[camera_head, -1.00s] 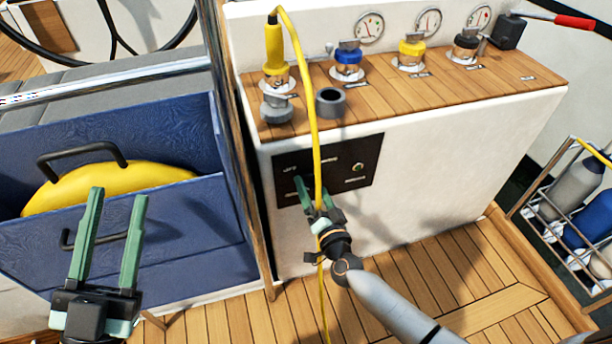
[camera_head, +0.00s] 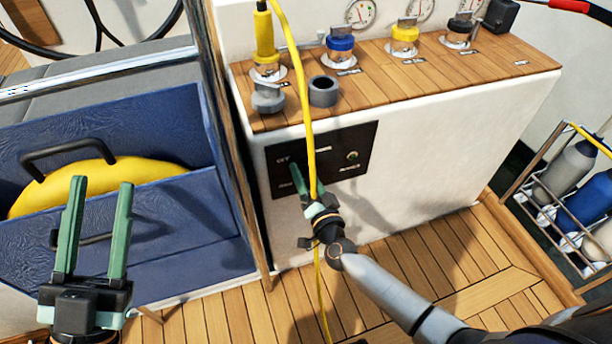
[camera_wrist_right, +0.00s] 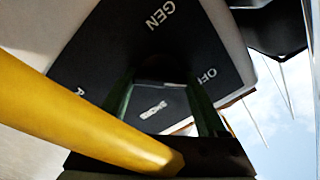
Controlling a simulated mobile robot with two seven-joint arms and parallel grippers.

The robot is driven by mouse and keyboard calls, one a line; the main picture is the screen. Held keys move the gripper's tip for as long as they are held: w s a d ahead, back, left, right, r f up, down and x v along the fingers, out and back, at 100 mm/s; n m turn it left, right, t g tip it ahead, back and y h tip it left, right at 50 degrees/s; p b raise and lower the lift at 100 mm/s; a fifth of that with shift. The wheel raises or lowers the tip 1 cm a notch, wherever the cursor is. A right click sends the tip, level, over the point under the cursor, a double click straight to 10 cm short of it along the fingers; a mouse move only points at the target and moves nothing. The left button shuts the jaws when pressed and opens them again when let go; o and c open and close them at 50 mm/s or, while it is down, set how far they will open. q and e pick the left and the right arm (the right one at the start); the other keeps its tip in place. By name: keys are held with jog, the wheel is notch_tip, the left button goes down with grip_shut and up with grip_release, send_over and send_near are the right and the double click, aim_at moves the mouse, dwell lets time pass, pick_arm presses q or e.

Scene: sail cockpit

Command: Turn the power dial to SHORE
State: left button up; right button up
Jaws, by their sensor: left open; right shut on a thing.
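The dark power panel (camera_head: 335,172) is on the white front face of the console. My right gripper (camera_head: 308,183) is at its left part, shut on the power dial, which its fingers and the yellow cable mostly hide in the head view. In the right wrist view, the panel (camera_wrist_right: 105,50) shows the labels GEN and OFF, with SHORE visible between the two green fingers (camera_wrist_right: 160,105). The dial's pointing direction is unclear. My left gripper (camera_head: 100,185) is open and empty, in front of the blue locker at the left.
A yellow cable (camera_head: 308,120) runs down from a yellow plug (camera_head: 264,38) past my right gripper; it also crosses the wrist view (camera_wrist_right: 90,120). A grey ring (camera_head: 323,91) and several capped fittings sit on the wooden top. A bottle rack (camera_head: 560,190) stands right.

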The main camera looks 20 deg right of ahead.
jog(key=c, duration=0.4)
